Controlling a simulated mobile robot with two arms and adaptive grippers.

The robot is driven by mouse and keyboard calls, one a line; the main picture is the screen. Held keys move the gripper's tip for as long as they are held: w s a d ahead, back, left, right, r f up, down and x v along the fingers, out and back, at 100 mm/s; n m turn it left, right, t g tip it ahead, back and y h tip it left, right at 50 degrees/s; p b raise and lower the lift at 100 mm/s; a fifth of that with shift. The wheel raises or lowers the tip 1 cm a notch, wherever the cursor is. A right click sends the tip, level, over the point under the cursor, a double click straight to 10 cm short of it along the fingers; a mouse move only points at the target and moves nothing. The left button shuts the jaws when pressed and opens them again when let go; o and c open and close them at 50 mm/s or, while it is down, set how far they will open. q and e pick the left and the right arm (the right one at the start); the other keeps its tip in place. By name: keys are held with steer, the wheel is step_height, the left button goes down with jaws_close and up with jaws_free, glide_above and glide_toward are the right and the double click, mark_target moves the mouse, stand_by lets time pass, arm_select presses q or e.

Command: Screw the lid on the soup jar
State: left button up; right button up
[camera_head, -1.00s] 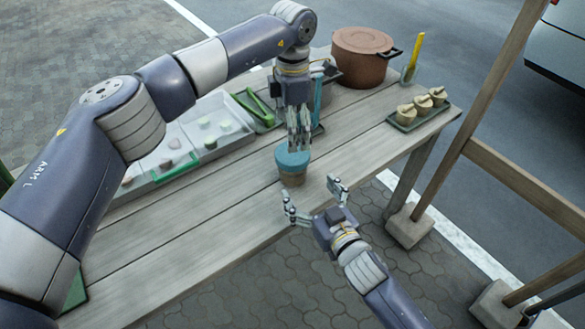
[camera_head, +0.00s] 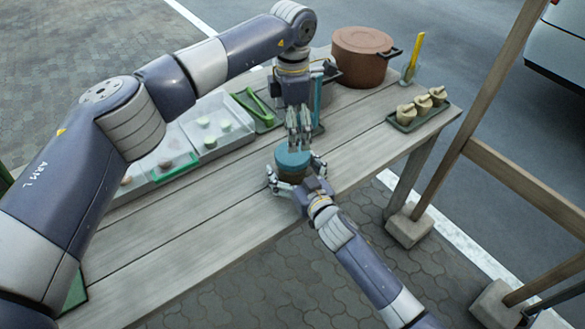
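The soup jar (camera_head: 291,179) stands upright near the front edge of the wooden table, mostly hidden by the lid and my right gripper. The round blue-teal lid (camera_head: 292,160) sits on top of the jar; whether it is threaded cannot be seen. My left gripper (camera_head: 299,143) points down just above the lid's far side, its fingers close together; a grip or gap cannot be made out. My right gripper (camera_head: 295,172) reaches in from the front with spread fingers on either side of the jar, without clear contact.
A clear container (camera_head: 190,150) with compartments is at left, beside green tongs (camera_head: 257,103) on a tray. A brown pot (camera_head: 363,58) stands at the back. A tray (camera_head: 432,121) of small cups is at the right end.

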mark_target(292, 168)
steer(key=shift+c, duration=0.5)
jaws_close()
arm_select(q)
steer(key=n, duration=1.7)
steer(key=shift+n, duration=0.3)
steer(key=n, duration=0.5)
steer(key=shift+f, duration=4)
